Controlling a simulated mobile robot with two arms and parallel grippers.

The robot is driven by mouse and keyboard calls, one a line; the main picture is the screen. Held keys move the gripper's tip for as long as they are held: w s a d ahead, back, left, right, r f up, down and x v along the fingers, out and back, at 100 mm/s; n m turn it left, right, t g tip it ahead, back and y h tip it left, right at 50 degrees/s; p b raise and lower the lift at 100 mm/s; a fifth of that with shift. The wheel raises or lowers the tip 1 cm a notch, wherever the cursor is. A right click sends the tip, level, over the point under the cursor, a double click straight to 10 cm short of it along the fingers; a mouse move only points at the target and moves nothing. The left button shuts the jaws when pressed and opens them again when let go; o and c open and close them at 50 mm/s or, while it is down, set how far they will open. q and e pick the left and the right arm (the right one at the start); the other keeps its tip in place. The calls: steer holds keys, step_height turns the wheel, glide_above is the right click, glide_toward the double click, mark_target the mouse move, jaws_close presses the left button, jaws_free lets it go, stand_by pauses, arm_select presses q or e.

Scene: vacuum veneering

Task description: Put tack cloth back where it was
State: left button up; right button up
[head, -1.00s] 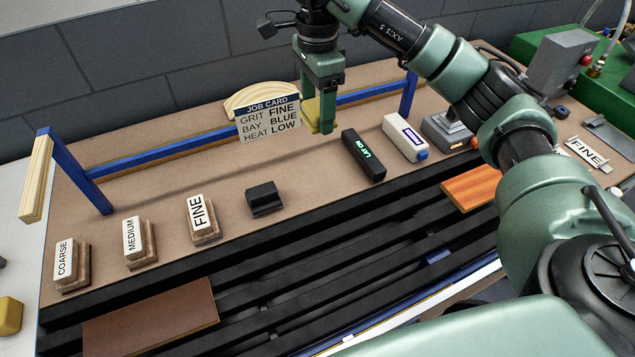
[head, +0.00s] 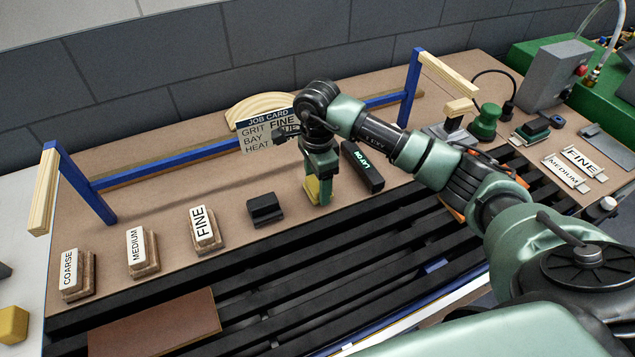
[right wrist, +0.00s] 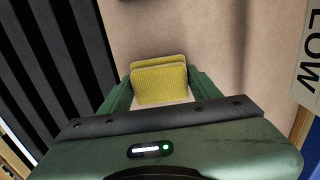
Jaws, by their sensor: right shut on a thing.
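The tack cloth (head: 313,189) is a small yellow folded pad. My right gripper (head: 319,192) is shut on it, with the fingers pointing down over the brown bench top beside the slatted black bed. In the right wrist view the cloth (right wrist: 160,84) sits between the two green fingers of the gripper (right wrist: 160,95). I cannot tell whether the cloth touches the bench. My left gripper is not in view.
Left of the gripper are a black block (head: 264,209) and sanding blocks marked FINE (head: 205,229), MEDIUM (head: 142,250) and COARSE (head: 77,273). A black LAY ON bar (head: 363,167) lies close on the right. The job card (head: 262,137) stands behind, partly hidden by my arm.

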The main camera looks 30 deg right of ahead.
steer(key=shift+f, duration=0.4)
steer(key=shift+f, duration=0.1)
steer(key=shift+f, duration=0.15)
steer(key=o, duration=1.4)
